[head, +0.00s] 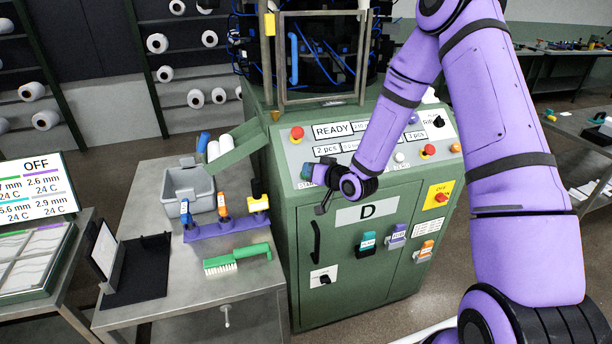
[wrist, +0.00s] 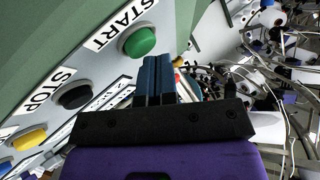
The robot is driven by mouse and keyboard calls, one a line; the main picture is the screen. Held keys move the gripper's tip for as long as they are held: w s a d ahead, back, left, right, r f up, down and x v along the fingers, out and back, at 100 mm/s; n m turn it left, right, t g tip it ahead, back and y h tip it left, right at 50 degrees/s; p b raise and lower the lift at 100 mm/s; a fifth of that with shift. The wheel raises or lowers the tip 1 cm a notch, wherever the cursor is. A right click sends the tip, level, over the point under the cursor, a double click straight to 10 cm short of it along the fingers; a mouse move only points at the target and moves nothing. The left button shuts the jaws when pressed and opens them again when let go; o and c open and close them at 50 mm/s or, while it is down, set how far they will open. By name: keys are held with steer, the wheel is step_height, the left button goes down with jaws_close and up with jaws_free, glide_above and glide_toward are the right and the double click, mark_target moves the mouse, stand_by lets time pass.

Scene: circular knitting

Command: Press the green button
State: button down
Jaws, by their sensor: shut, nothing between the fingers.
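The green button (wrist: 138,42) is a round dome beside the START label (wrist: 125,22) on the sloped grey panel in the wrist view. My gripper (wrist: 155,62) is shut and empty, its blue fingertips together just below and right of the button. The tips lie close to its lower right edge in the picture; I cannot tell whether they touch it. The button looks fully visible in the wrist view. In the head view my gripper (head: 308,174) is at the panel's left end, and I cannot make out the green button for certain.
A black button (wrist: 75,97) by the STOP label and a yellow button (wrist: 30,140) share the panel. The green cabinet (head: 340,270) is below; a cluttered metal table (head: 185,300) is at left.

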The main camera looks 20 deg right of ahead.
steer(key=shift+f, duration=0.1)
steer(key=shift+w+f, duration=0.25)
stand_by(0.3)
steer(key=shift+s+r, duration=0.25)
steer(key=shift+r, duration=0.05)
stand_by(0.3)
steer(key=s+r, duration=0.3)
steer(key=r, duration=0.2)
steer(key=shift+s, duration=0.2)
stand_by(0.4)
stand_by(0.5)
